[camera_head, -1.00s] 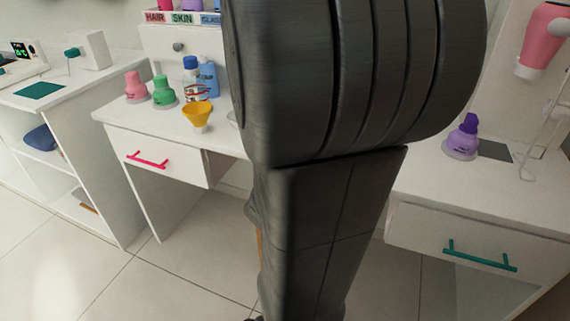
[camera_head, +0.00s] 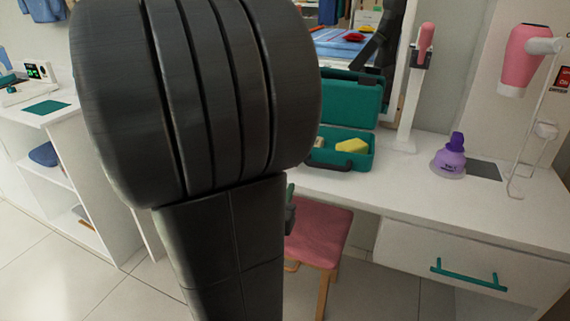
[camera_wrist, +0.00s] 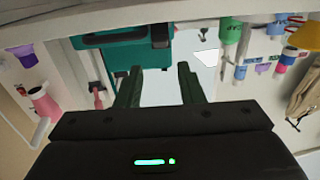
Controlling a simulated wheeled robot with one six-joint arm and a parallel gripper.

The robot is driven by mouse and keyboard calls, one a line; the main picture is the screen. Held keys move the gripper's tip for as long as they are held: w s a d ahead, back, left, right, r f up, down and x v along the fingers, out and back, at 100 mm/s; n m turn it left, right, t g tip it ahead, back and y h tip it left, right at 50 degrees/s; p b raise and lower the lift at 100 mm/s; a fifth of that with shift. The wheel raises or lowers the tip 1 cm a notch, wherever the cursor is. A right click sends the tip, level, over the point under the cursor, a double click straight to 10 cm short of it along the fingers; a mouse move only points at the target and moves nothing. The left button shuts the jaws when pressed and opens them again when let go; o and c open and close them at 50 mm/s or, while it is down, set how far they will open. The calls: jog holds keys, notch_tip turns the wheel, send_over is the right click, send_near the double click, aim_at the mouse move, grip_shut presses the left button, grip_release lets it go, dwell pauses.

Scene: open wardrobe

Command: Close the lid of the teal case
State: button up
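The teal case (camera_head: 342,164) stands open on the white vanity top, with its lid (camera_head: 352,97) raised upright at the back. A yellow item (camera_head: 352,146) and a small pale item lie inside its base. The case also shows at the top of the wrist view (camera_wrist: 118,50), with a dark handle. My gripper (camera_wrist: 158,78) is open and empty in the wrist view, its two dark green fingers apart and pointing towards the case side. It looks apart from the case. In the head view my arm hides most of the gripper.
A pink stool (camera_head: 320,238) is below the vanity's front edge. A mirror rises behind the case. The vanity top's front right is clear.

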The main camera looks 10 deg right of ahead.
aim_at(291, 178)
jog(key=b+x, duration=0.1)
jog(key=x, duration=0.9)
jog(key=shift+w+d+b, duration=0.15)
jog(key=shift+w+b, duration=0.1)
jog(key=shift+b, duration=0.05)
grip_shut()
jog(key=shift+r, duration=0.1)
